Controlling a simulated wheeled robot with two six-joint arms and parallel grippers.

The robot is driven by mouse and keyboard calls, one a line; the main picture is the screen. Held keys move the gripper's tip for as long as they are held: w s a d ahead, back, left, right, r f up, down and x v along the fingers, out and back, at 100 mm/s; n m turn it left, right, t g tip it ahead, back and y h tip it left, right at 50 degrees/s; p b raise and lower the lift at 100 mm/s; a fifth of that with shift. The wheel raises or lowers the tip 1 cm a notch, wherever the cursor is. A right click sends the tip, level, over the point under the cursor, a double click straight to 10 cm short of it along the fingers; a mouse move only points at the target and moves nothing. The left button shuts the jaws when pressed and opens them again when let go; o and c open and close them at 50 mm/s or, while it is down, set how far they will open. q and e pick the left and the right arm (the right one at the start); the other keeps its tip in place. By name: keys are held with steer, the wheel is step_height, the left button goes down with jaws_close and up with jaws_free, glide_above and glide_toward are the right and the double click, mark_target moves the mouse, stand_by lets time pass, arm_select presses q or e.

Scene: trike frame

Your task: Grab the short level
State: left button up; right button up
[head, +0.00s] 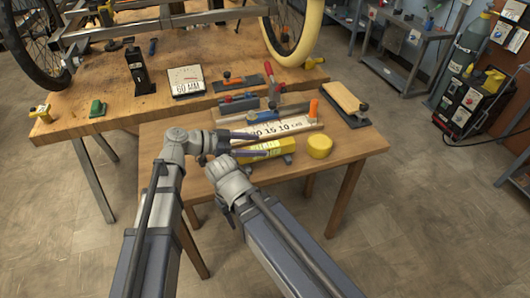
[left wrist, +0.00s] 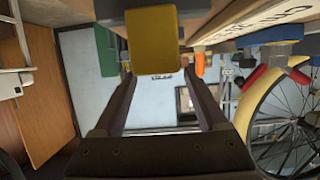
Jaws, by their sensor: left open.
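The short level appears to be the yellow bar (head: 274,147) lying on the low wooden table, near its front edge, beside a pale lettered strip. My left gripper (head: 262,145) comes in from the left with its two dark fingers pointing right, one on each side of the bar's left part. In the left wrist view a yellow block end (left wrist: 152,42) shows between and beyond the open fingers, with gaps at both sides. The fingers partly hide the bar in the head view.
A yellow round roll (head: 319,147) lies just right of the bar. Behind are the lettered strip (head: 290,126), clamps and a wooden block (head: 345,97). The large workbench (head: 60,118) with the trike frame stands further back.

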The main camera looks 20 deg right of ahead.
mark_target(263, 146)
arm_select(q)
steer(key=x, duration=0.2)
steer(key=b+x, duration=0.1)
steer(key=x, duration=0.1)
steer(key=shift+f, duration=0.3)
steer(key=shift+a, duration=0.1)
jaws_close()
stand_by(0.3)
